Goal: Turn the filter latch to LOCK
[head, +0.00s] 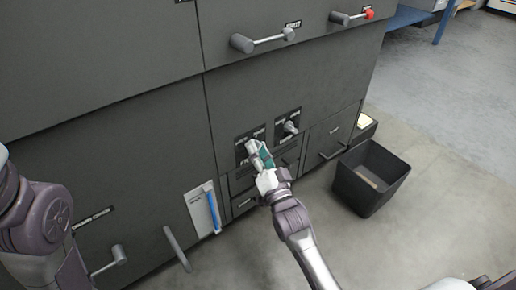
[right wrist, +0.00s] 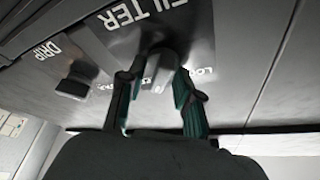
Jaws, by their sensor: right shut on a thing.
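The filter latch (right wrist: 163,68) is a grey knob on a dark plate lettered FILTER, on the front of a dark grey machine. In the right wrist view it sits between the two fingers of my right gripper (right wrist: 158,88), which is shut on it. Small white lettering beside the latch is partly hidden by the fingers, with only "LO" clear near the right finger. In the head view my right gripper (head: 259,156) covers most of the left of two latch plates. My left arm enters at the left edge; its gripper is out of view.
A second latch (head: 290,127) sits just right of the gripper. A knob near a DRIP label (right wrist: 72,88) shows in the wrist view.

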